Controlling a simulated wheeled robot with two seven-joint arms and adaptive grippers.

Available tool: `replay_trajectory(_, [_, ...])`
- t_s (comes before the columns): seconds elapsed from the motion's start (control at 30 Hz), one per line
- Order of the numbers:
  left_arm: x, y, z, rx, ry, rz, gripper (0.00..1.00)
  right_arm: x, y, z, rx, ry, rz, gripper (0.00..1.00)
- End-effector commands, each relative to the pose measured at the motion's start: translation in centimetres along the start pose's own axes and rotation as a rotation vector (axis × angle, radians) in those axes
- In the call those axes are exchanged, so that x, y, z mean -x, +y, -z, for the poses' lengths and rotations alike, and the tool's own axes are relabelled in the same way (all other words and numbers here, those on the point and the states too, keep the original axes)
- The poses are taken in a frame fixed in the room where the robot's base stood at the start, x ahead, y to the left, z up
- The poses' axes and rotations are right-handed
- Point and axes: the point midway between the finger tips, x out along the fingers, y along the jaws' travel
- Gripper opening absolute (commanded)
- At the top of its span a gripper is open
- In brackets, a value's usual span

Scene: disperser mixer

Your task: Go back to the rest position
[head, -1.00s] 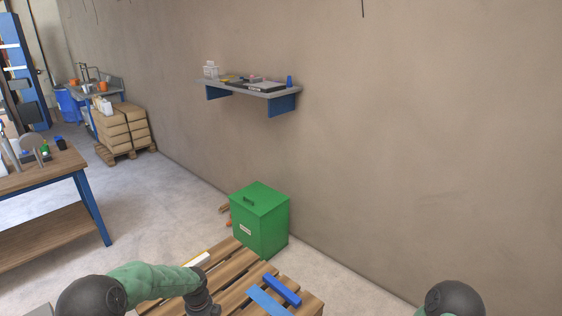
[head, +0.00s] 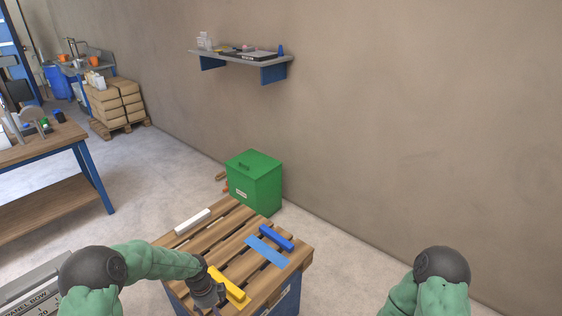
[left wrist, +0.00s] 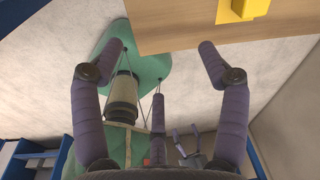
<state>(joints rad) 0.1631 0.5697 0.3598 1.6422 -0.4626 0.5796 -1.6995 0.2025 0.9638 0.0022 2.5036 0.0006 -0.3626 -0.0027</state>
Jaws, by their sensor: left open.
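My left arm reaches in from the left in the head view, its dark wrist low beside the left front edge of a slatted wooden top (head: 225,257). My left gripper (left wrist: 158,55) shows in the left wrist view with its purple fingers spread and nothing between them. A yellow block (head: 228,285) lies on the slatted top beside the wrist; it also shows at the top of the left wrist view (left wrist: 240,9), past the wooden edge. My right arm shows only its dark joint and green link at the lower right of the head view; its gripper is out of frame.
The slatted top also holds a white bar (head: 192,222), a light blue strip (head: 266,252) and a dark blue bar (head: 276,237). A green box (head: 255,185) stands behind it by the wall. A wall shelf (head: 243,58) and a workbench (head: 45,155) are farther off.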

Motion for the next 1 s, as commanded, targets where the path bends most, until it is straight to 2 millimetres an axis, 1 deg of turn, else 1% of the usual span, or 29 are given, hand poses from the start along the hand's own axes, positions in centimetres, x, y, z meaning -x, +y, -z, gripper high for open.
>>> replay_trajectory(0.03, [-0.8, 0.4, 0.8, 0.045, 0.017, 0.0, 0.75, 0.0, 0.0, 0.0, 0.0, 0.0, 0.0, 0.81])
replay_trajectory(0.17, [-2.5, 1.4, 2.9, 0.202, 0.062, 0.009, 0.75, 0.0, 0.0, 0.0, 0.0, 0.0, 0.0, 0.81])
replay_trajectory(0.27, [-4.1, 2.4, 4.9, 0.364, 0.106, 0.01, 0.75, 0.0, 0.0, 0.0, 0.0, 0.0, 0.0, 0.81])
replay_trajectory(0.37, [-5.9, 4.0, 7.5, 0.585, 0.158, 0.003, 0.75, 0.0, 0.0, 0.0, 0.0, 0.0, 0.0, 0.81])
replay_trajectory(0.4, [-6.7, 4.8, 8.7, 0.688, 0.179, -0.004, 0.75, 0.0, 0.0, 0.0, 0.0, 0.0, 0.0, 0.81])
replay_trajectory(0.57, [-8.9, 8.2, 12.6, 1.112, 0.244, -0.045, 0.75, 0.0, 0.0, 0.0, 0.0, 0.0, 0.0, 0.81])
replay_trajectory(0.6, [-9.3, 9.2, 13.5, 1.22, 0.254, -0.06, 0.75, 0.0, 0.0, 0.0, 0.0, 0.0, 0.0, 0.81])
replay_trajectory(0.7, [-10.2, 11.5, 15.5, 1.488, 0.27, -0.094, 0.75, 0.0, 0.0, 0.0, 0.0, 0.0, 0.0, 0.81])
replay_trajectory(0.8, [-10.6, 13.8, 16.9, 1.728, 0.272, -0.124, 0.75, 0.0, 0.0, 0.0, 0.0, 0.0, 0.0, 0.81])
replay_trajectory(0.9, [-10.8, 15.6, 17.9, 1.918, 0.265, -0.145, 0.75, 0.0, 0.0, 0.0, 0.0, 0.0, 0.0, 0.81])
replay_trajectory(1.0, [-10.9, 16.8, 18.4, 2.043, 0.257, -0.155, 0.75, 0.0, 0.0, 0.0, 0.0, 0.0, 0.0, 0.81])
